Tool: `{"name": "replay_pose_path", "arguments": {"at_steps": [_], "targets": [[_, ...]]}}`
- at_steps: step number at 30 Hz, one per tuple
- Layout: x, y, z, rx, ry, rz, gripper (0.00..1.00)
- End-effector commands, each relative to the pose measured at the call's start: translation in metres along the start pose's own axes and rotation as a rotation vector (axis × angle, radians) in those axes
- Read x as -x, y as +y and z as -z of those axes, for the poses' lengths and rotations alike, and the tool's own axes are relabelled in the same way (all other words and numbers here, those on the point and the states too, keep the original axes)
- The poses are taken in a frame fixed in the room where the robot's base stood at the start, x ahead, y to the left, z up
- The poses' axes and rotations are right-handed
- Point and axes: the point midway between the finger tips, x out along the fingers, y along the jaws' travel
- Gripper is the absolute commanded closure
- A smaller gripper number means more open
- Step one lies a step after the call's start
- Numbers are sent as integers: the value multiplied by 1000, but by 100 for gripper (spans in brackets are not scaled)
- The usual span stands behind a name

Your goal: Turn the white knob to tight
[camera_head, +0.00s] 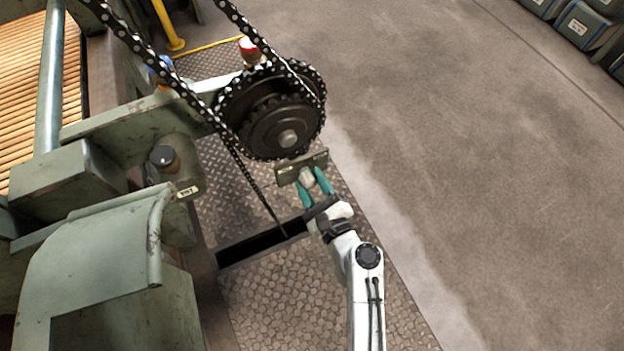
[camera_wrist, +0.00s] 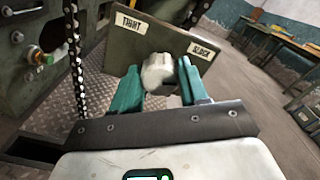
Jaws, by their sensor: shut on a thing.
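The white knob (camera_wrist: 158,73) sits on a grey-green plate (camera_wrist: 135,42) in the wrist view. The plate carries a label reading TIGHT (camera_wrist: 131,24) at its upper left and one reading SLACK (camera_wrist: 203,50) at its right. My gripper (camera_wrist: 160,80) is shut on the knob, with one teal finger on each side. In the head view the knob (camera_head: 306,177) shows pale between the teal fingers of my gripper (camera_head: 314,183), in front of the plate (camera_head: 288,174). A pointer mark on the knob is not clear, so I cannot tell its exact setting.
A dark sprocket (camera_head: 283,125) with a chain (camera_head: 160,70) stands just above the plate. A green machine housing (camera_head: 100,255) is at the left. A red-capped fitting (camera_head: 249,48) is behind the sprocket. The concrete floor (camera_head: 470,150) at the right is clear.

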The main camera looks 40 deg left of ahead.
Motion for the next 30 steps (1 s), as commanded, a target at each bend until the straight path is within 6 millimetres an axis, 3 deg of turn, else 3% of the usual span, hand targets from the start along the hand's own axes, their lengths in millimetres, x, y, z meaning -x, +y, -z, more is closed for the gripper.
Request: {"name": "replay_pose_path", "arguments": {"at_steps": [13, 30], "targets": [[1, 0, 1, -300, 4, 0, 87], [1, 1, 2, -382, 3, 0, 87]]}}
